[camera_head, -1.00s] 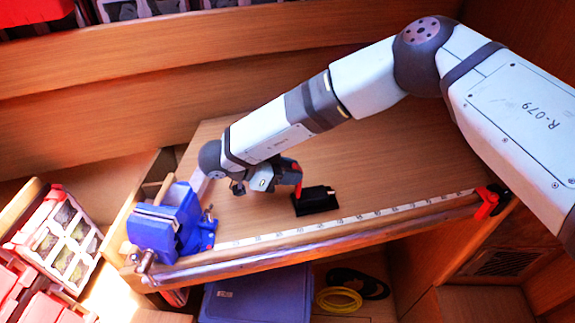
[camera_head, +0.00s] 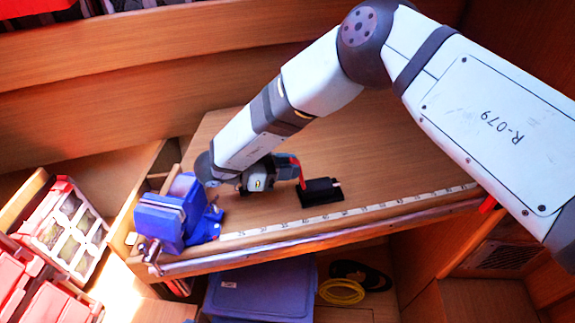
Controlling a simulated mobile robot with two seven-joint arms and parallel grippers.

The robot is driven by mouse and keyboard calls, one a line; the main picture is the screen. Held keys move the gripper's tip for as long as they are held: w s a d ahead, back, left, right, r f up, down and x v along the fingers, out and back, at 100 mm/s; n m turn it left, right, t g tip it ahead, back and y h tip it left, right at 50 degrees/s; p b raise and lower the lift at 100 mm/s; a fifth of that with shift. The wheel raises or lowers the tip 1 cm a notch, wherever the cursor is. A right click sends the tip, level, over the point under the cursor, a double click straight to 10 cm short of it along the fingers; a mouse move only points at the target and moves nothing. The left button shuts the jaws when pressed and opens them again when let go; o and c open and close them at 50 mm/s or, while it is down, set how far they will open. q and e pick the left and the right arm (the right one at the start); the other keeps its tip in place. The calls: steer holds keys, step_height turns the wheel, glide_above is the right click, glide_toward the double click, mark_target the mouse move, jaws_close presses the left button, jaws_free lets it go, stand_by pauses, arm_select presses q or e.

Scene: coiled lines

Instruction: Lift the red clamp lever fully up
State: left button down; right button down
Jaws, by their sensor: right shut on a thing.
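The red clamp lever (camera_head: 301,177) rises steeply from the left end of a small black clamp base (camera_head: 322,193) on the wooden bench. Its upper end leans slightly left in the picture. My right gripper (camera_head: 293,166) reaches in from the left side of the clamp and is shut on the lever's upper part. The fingers partly hide the lever, so its exact angle is hard to tell. My left gripper is not in view.
A blue vise (camera_head: 172,222) stands at the bench's left corner, close to my right wrist. A white measuring strip (camera_head: 350,213) runs along the front edge. Below are a blue bin (camera_head: 260,290) and a yellow coil (camera_head: 341,291). The bench top behind the clamp is clear.

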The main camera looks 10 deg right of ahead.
steer(key=c, duration=1.1)
jaws_free()
steer(key=shift+d+f, duration=0.1)
steer(key=shift+f, duration=0.05)
steer(key=shift+c, duration=0.2)
steer(key=shift+o, duration=0.9)
step_height(320, 180, up, 20)
steer(key=b, duration=0.3)
steer(key=shift+d, duration=0.1)
